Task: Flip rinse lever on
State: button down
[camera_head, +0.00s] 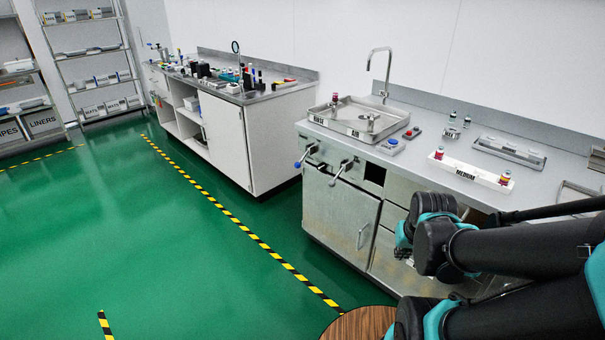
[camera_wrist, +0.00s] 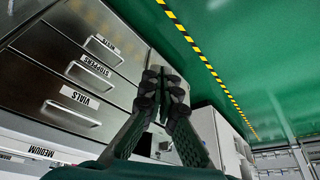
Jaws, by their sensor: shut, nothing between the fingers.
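In the head view, two levers stick out of the steel front of the washer counter. The left one, a lever with a blue knob (camera_head: 300,162), sits below the RINSE label (camera_head: 318,121). The right one, a lever with a grey end (camera_head: 340,173), sits below the AIR label (camera_head: 352,133). Both point outward and down. My gripper (camera_wrist: 163,82) is shut and empty in the wrist view, in front of the drawer fronts. My arm stands to the right of both levers, clear of them. The wrist view shows neither lever clearly.
A washer basin (camera_head: 390,124) is set on the counter, with a tall faucet (camera_head: 379,62) behind. A MEDIUM rack (camera_head: 470,174) stands to its right. The wrist view shows a VIALS drawer (camera_wrist: 70,116) with a protruding handle. Green floor (camera_head: 150,245) left of the counter is clear.

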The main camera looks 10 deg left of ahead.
jog(key=w+a+r+m+t+y, duration=0.1)
jog(key=w+a+m+t, duration=0.35)
jog(key=w, duration=1.35)
jog(key=w+a+r+m+t, duration=0.1)
jog(key=w+a+m, duration=0.55)
jog(key=w, duration=1.25)
jog(key=m+t+y, duration=0.3)
jog(key=m+t, duration=0.1)
jog(key=m, duration=0.4)
send_near(301, 161)
notch_tip(301, 161, down, 3)
jog(key=s+d, duration=0.2)
jog(key=d, duration=0.1)
jog(key=shift+a+y, duration=0.3)
jog(key=shift+a, duration=0.25)
jog(key=shift+f, duration=0.1)
jog(key=x, duration=1)
